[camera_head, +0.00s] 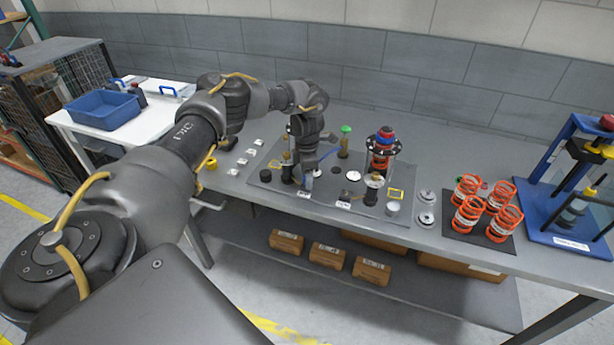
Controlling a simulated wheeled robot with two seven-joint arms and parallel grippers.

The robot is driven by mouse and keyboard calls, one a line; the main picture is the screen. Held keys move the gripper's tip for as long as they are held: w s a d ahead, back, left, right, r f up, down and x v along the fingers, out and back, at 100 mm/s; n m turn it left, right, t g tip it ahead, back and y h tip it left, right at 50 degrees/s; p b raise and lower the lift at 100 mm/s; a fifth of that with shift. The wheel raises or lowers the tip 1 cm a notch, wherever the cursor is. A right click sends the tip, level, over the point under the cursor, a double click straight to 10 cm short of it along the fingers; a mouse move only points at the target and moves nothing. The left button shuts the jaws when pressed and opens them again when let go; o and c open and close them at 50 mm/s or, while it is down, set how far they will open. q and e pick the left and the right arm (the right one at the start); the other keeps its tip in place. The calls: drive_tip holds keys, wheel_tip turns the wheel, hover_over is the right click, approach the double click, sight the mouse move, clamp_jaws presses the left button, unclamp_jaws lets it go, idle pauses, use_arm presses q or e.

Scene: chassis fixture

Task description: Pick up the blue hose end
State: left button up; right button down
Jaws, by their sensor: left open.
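My left arm reaches from the lower left over the bench. Its gripper (306,184) points down over the dark fixture mat (262,186), open, low among the small parts. A small bluish piece (328,155) shows just right of the gripper; it may be the blue hose end, but it is too small to be sure. The wrist and fingers hide part of this spot, and I cannot tell whether the fingers touch anything. My right gripper is out of view.
A spring assembly with a red and blue top (384,142) stands right of the gripper, beside a green-capped cylinder (344,142). Orange springs (468,206) and a blue press frame (566,232) stand further right. A blue bin (103,110) sits on the white table at left.

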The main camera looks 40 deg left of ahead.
use_arm(q)
drive_tip(key=shift+f, duration=0.35)
drive_tip(key=shift+c, duration=0.3)
drive_tip(key=c, duration=1)
drive_tip(key=shift+r, duration=0.1)
